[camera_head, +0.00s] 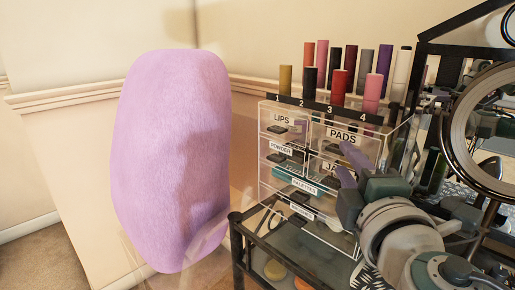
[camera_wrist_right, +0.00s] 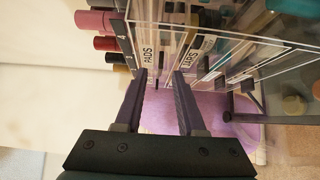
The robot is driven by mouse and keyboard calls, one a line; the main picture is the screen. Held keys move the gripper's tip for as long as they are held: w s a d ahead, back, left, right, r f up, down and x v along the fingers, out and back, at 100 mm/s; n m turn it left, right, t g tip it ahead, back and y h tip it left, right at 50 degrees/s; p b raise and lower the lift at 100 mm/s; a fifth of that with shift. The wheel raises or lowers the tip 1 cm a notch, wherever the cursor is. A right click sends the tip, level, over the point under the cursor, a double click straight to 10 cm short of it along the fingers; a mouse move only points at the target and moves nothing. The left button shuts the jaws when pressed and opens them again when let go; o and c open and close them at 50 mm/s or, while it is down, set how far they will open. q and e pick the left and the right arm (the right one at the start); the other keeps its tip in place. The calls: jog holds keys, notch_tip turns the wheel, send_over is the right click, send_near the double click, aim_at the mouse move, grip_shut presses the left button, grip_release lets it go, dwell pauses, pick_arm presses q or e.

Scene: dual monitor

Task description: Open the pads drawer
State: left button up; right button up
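The pads drawer (camera_head: 341,136) is the upper right drawer of a clear acrylic organizer (camera_head: 388,135), with a white PADS label on its front. In the right wrist view the PADS label (camera_wrist_right: 148,56) shows sideways, just beyond the fingertips. My right gripper (camera_head: 345,161) is in front of the organizer's right column, around the height between the PADS and JARS labels. In the right wrist view my right gripper (camera_wrist_right: 158,76) has its two purple-grey fingers apart with nothing visible between them. Whether a finger touches the drawer is unclear. My left gripper is not in view.
Lips (camera_head: 282,120), powder (camera_head: 281,150) and jars (camera_head: 331,168) drawers surround it. Several lipsticks and tubes (camera_head: 338,88) stand on top. A round mirror (camera_head: 452,140) is at the right, and a large lilac fuzzy form (camera_head: 172,160) at the left. A black-framed cart (camera_head: 237,250) is below.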

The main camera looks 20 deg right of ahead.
aim_at(340, 154)
jog(key=shift+x, duration=1.55)
grip_shut()
